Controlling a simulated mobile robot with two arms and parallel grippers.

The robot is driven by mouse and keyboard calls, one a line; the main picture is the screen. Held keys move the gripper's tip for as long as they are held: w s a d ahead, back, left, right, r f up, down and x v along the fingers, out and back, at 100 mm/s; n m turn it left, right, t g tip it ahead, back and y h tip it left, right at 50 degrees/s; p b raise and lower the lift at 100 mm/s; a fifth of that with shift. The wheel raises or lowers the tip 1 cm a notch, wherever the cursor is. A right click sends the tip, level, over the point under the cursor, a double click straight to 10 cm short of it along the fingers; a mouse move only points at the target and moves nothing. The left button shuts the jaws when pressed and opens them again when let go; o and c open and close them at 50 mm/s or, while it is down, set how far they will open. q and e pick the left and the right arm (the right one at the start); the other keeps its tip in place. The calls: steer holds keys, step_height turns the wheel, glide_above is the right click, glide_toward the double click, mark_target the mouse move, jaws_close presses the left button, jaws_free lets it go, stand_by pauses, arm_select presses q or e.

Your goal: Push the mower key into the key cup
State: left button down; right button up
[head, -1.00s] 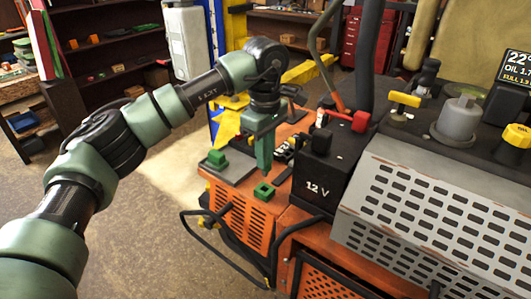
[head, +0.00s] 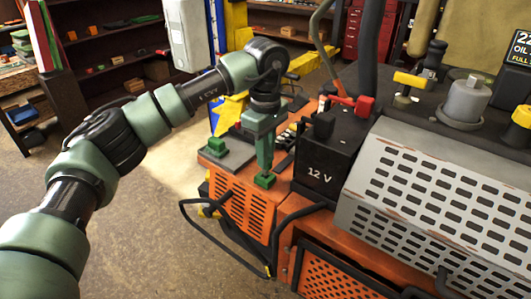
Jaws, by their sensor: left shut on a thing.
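My left arm comes in from the left, and its gripper (head: 264,166) points straight down over the orange deck. The gripper is shut. The mower key cannot be made out clearly between the narrow fingers. The key cup is a small green square block (head: 265,181) on the orange deck, left of the black 12 V battery. The fingertips are right at the cup's top and hide its opening. I cannot tell how deep anything sits in the cup. My right gripper is not in view.
A green block on a grey plate (head: 226,155) stands just left of the gripper. The black 12 V battery (head: 322,160) with a red clamp is close on the right. A perforated grey cover (head: 430,200) fills the right side. A black cable loops at the front left.

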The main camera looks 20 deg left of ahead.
arm_select(q)
steer(key=shift+f, duration=0.1)
stand_by(0.3)
steer(key=shift+f+b, duration=0.8)
steer(key=shift+f, duration=0.4)
steer(key=c, duration=1.3)
jaws_free()
steer(key=shift+c, duration=0.2)
